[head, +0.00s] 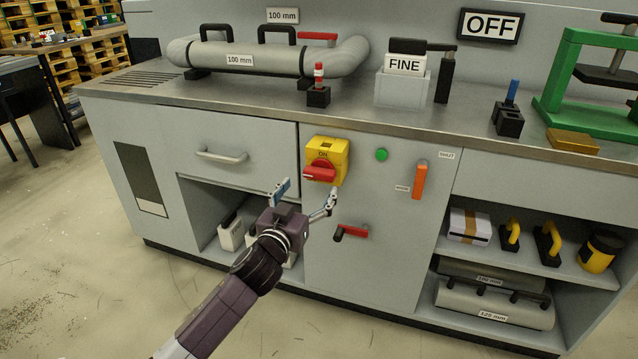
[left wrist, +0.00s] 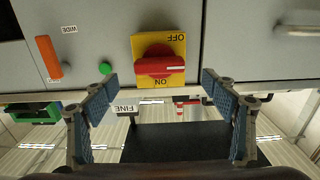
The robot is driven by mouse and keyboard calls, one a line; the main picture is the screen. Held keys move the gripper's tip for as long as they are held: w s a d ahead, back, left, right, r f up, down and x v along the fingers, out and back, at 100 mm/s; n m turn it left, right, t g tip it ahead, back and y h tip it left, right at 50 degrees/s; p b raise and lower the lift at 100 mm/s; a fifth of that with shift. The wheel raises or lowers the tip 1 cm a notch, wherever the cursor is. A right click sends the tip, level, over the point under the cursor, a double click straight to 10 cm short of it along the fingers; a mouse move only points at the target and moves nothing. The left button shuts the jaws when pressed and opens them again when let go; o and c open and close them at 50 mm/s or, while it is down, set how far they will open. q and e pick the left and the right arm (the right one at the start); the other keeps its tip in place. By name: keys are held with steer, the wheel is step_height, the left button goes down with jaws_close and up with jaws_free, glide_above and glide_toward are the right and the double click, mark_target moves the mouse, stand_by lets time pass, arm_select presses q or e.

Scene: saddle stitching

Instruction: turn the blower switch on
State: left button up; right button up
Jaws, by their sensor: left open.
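The blower switch (head: 343,147) is a yellow plate with a red rotary knob (head: 320,171) on the grey cabinet front. "ON" shows above the knob in the head view. In the left wrist view, which is upside down, the knob (left wrist: 158,67) sits between the "OFF" and "ON" labels. Its bar lies across the plate, with a white mark toward the picture's right. My left gripper (head: 306,194) is open and empty, in front of and slightly below the switch. Its fingers are spread wide and apart from the knob. My right gripper is out of view.
An "OFF" sign (head: 490,26) hangs on the back panel. A green button (head: 381,154), an orange lever (head: 419,180) and a red-handled lever (head: 351,233) are on the cabinet front near the switch. The worktop edge (head: 250,113) runs above it.

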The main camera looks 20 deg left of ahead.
mark_target(317, 175)
arm_select(q)
steer(key=shift+w+r, duration=0.2)
steer(key=shift+r, duration=0.1)
steer(key=w+b, duration=0.1)
steer(key=w, duration=0.4)
steer(key=shift+w+d+f, duration=0.1)
steer(key=shift+w+d, duration=0.05)
steer(key=shift+w, duration=1)
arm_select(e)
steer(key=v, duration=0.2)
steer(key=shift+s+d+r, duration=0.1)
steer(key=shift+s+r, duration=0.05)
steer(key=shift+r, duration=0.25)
arm_select(q)
steer(key=c, duration=1.2)
